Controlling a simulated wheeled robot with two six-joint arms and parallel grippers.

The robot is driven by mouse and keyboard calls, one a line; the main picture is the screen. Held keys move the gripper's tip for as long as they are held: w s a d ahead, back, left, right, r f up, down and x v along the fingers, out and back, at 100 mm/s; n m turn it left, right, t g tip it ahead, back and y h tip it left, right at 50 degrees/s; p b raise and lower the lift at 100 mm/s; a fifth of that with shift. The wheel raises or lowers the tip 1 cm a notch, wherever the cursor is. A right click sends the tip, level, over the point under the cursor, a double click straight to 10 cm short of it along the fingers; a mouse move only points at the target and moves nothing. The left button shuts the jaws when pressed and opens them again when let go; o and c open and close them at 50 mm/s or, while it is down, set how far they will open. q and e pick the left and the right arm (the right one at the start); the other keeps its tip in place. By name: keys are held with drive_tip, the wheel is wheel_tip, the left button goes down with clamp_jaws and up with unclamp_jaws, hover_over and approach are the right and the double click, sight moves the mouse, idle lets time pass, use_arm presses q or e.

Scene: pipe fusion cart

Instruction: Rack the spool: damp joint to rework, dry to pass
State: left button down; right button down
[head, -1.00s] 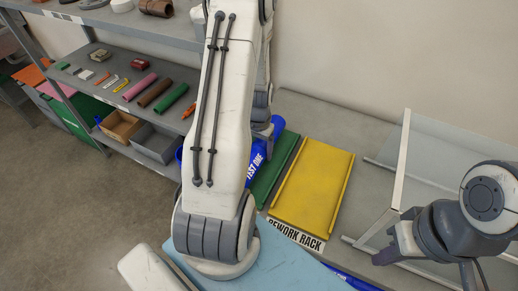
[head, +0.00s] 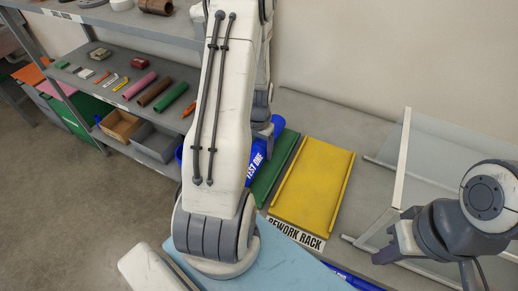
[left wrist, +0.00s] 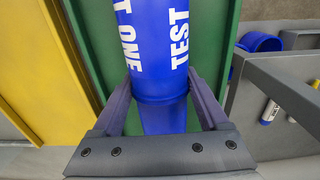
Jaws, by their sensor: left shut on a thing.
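A blue spool (head: 257,160) with white "TEST ONE" lettering shows partly behind my left arm. My left gripper (left wrist: 165,88) is shut on it, with one finger on each side in the left wrist view. The spool (left wrist: 160,45) lies along and over the green rack (left wrist: 105,25); I cannot tell whether it touches it. The green rack (head: 277,168) stands left of the yellow rack (head: 312,185), labelled "REWORK RACK". The green rack's label is hidden. The joint's dampness cannot be seen. My right gripper (head: 384,252) is at the lower right, away from the spool; its opening is unclear.
A clear-panelled frame (head: 398,175) stands right of the yellow rack. A light blue mat (head: 290,270) lies in front. Grey shelves (head: 125,90) at the left hold coloured tubes and bins. The yellow rack is empty.

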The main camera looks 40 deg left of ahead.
idle(0.4)
use_arm(q)
unclamp_jaws()
wheel_tip(320, 180, up, 10)
drive_tip(key=shift+r+b, duration=0.2)
drive_tip(key=shift+b, duration=0.4)
drive_tip(key=shift+d, duration=0.1)
drive_tip(key=s+d+r+m, duration=0.1)
drive_tip(key=d+r+m, duration=0.15)
drive_tip(key=d, duration=0.65)
drive_tip(key=s+d+r+m, duration=0.1)
drive_tip(key=d+r+m, duration=0.15)
drive_tip(key=d, duration=0.65)
drive_tip(key=s+d+r+m, duration=0.2)
drive_tip(key=s+d, duration=0.4)
drive_tip(key=s, duration=0.1)
drive_tip(key=s+d+r+m+h, duration=0.1)
drive_tip(key=s+d+r+m, duration=0.1)
drive_tip(key=s+d, duration=0.4)
drive_tip(key=shift+s+d+m, duration=0.35)
drive_tip(key=shift+s+m, duration=0.05)
drive_tip(key=shift+s, duration=0.1)
